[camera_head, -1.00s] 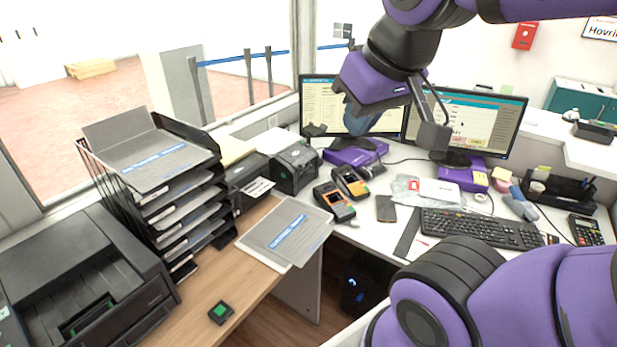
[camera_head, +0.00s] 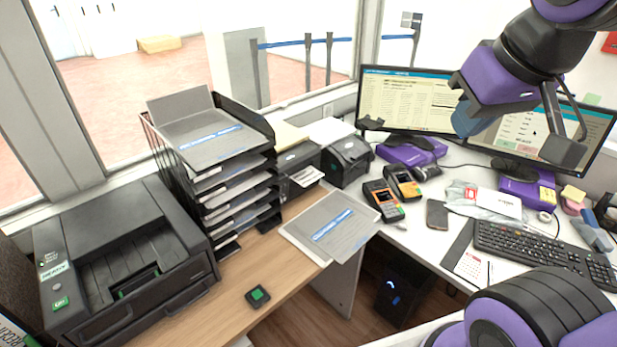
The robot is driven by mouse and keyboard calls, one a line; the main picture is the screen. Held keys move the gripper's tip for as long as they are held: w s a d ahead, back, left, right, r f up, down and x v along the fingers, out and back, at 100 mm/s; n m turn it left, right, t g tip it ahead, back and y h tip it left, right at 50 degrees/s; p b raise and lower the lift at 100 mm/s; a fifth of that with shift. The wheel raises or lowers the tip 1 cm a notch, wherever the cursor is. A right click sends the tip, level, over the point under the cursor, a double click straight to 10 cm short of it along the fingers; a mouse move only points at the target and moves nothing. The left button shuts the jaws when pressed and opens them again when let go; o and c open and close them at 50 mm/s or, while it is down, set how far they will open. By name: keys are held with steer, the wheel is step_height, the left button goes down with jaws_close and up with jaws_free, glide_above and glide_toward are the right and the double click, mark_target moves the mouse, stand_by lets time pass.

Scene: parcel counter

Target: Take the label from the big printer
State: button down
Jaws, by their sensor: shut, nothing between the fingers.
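A large black printer (camera_head: 125,262) stands on the wooden desk at the left; no label shows in its front opening. Two smaller black label printers stand behind the desk's far end. A white printed label (camera_head: 307,177) sticks out of the front of the left one (camera_head: 298,158). The right one (camera_head: 350,160) looks a little bulkier, and I see no label at its front. My gripper (camera_head: 468,120) is shut and empty, high at the upper right in front of the monitors, well to the right of all the printers and apart from them.
A black tray rack (camera_head: 262,112) with papers stands between the large printer and the label printers. A grey envelope (camera_head: 345,228) lies at the desk edge. Card terminals (camera_head: 383,201), a phone (camera_head: 437,214), a keyboard (camera_head: 540,250) and two monitors (camera_head: 405,98) fill the right counter.

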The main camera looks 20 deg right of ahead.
steer(key=c, duration=1.5)
jaws_free()
steer(key=shift+w, duration=0.1)
